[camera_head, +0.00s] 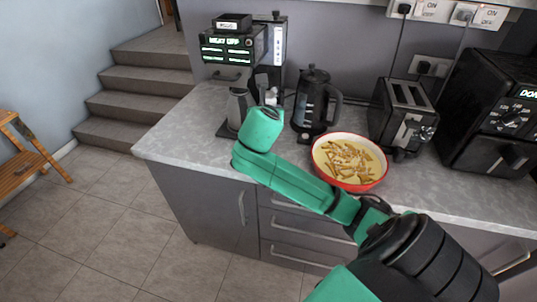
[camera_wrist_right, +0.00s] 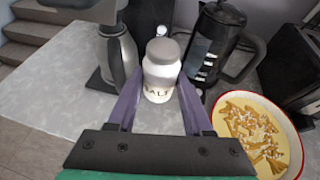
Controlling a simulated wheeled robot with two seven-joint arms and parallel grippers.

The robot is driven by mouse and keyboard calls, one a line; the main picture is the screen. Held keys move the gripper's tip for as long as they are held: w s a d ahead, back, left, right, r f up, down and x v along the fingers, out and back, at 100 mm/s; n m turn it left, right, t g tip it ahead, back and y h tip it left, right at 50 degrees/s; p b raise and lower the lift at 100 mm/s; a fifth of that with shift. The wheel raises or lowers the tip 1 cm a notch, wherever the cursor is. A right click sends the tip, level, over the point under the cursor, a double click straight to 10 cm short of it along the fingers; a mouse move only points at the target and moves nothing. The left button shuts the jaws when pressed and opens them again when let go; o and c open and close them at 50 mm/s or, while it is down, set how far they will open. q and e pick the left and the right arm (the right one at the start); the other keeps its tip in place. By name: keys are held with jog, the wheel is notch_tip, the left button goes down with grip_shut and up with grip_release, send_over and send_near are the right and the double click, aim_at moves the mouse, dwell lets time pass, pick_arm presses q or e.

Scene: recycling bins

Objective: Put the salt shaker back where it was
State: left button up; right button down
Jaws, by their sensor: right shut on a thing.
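In the right wrist view, the salt shaker (camera_wrist_right: 160,68) is a small white jar with a grey lid and dark lettering that reads "SALT" in part. It is upright between the two purple fingers of my right gripper (camera_wrist_right: 155,86), which is shut on it. Its base is close to the grey worktop (camera_wrist_right: 50,95), but I cannot tell whether it touches. In the head view, my green right arm reaches over the worktop (camera_head: 180,140) and hides most of the gripper. My left gripper is in neither view.
A red-rimmed bowl of fries (camera_head: 349,161) is right of the shaker. A toaster (camera_head: 402,115) and black appliance (camera_head: 495,110) are farther right. The worktop's left end is clear.

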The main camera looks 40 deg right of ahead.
notch_tip(320, 180, down, 18)
jog(key=shift+w+r+b, duration=0.1)
jog(key=shift+r+b, duration=0.15)
jog(key=shift+b, duration=0.1)
jog(key=shift+f, duration=0.1)
jog(key=shift+c, duration=1.6)
grip_release()
